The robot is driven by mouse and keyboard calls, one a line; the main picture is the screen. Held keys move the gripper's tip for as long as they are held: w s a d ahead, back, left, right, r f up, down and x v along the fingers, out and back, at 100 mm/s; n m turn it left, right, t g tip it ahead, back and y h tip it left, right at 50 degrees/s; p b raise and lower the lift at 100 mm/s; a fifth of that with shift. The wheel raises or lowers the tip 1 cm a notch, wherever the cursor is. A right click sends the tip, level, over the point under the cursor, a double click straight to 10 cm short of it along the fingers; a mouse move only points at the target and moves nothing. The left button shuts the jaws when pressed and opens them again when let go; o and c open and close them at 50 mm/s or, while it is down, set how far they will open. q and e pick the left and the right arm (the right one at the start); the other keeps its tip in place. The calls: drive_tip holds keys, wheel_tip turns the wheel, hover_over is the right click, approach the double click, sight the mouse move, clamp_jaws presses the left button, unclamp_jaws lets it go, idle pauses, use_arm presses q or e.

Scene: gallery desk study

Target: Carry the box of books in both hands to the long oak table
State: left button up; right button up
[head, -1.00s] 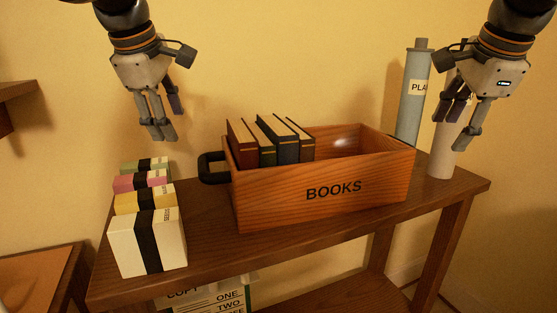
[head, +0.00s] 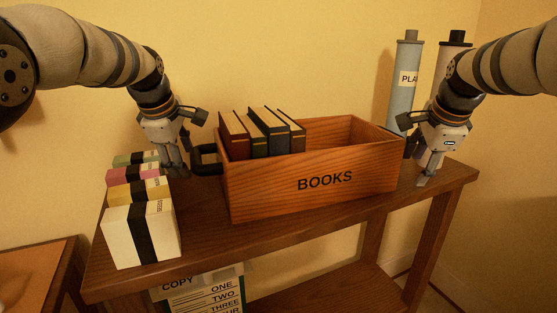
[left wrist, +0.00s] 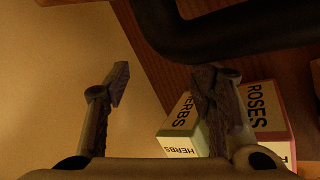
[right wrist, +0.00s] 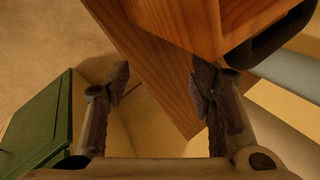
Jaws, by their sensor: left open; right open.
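The wooden box of books (head: 290,190), lettered BOOKS, stands on a narrow dark wood console. Several books (head: 262,135) stand upright in its left half; the right half looks empty. A black handle (head: 205,160) sticks out of its left end, and also crosses the top of the left wrist view (left wrist: 215,35). My left gripper (head: 178,172) is open and empty just left of that handle. My right gripper (head: 428,180) is open and empty beside the box's right end, where a dark handle (right wrist: 270,40) shows in the right wrist view. The long oak table cannot be made out.
Several small labelled boxes (head: 140,235) stand in a row at the console's left end, close to my left gripper. Tall tubes (head: 408,85) stand behind my right gripper. A lower shelf (head: 320,285) holds a COPY box (head: 205,290). The wall is close behind.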

use_arm(q)
drive_tip(key=shift+w+d+f, duration=0.15)
drive_tip(key=shift+d+f, duration=0.05)
drive_tip(key=shift+d, duration=0.15)
use_arm(e)
drive_tip(key=shift+w+a+f, duration=0.15)
drive_tip(key=shift+a+f, duration=0.05)
drive_tip(key=shift+a, duration=0.15)
use_arm(q)
drive_tip(key=shift+d+r, duration=0.1)
drive_tip(key=shift+d, duration=0.3)
use_arm(e)
drive_tip(key=shift+a+r, duration=0.1)
drive_tip(key=shift+a, duration=0.35)
